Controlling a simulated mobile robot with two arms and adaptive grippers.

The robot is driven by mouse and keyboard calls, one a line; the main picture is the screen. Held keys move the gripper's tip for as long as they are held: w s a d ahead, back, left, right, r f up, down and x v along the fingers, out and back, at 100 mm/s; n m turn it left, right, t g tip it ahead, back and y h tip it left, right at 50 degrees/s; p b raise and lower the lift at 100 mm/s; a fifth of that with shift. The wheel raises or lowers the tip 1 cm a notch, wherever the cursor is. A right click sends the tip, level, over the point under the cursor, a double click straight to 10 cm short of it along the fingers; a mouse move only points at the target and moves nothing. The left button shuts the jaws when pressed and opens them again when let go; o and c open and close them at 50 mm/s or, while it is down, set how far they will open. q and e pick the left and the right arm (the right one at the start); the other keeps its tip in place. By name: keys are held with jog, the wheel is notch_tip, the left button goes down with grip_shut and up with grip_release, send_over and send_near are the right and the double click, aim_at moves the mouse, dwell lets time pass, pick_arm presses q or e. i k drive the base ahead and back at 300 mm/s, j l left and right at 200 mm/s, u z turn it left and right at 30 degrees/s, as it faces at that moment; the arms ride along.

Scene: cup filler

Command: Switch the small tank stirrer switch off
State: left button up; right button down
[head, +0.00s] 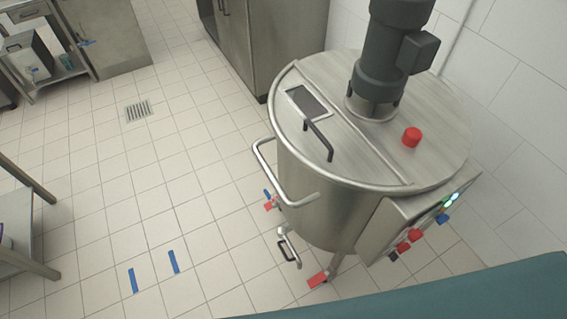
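A round steel tank (310,200) stands at the right in the head view, with a dark grey motor (388,60) on its lid (430,145). A control box (385,222) is on its near right side, its panel seen at a steep angle. The panel carries lit green and white lamps (447,203), a blue knob (442,219), red knobs (410,241) and a black part (393,256). I cannot tell which one is the stirrer switch, or its setting. Neither of my grippers is in view.
A red button (411,137) sits on the lid. A bent handle (265,165) and an outlet valve (288,247) stick out at the tank's left. A steel cabinet (270,45) stands behind. The tiled floor (120,190) to the left is mostly clear, with blue tape marks (173,261).

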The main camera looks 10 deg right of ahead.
aim_at(393, 256)
jog(key=k+z, duration=0.15)
jog(key=z, duration=0.3)
jog(key=k+l+z, duration=0.1)
jog(key=z, duration=0.35)
jog(key=k+l+z, duration=0.1)
jog(key=l+z, duration=0.15)
jog(key=z, duration=0.2)
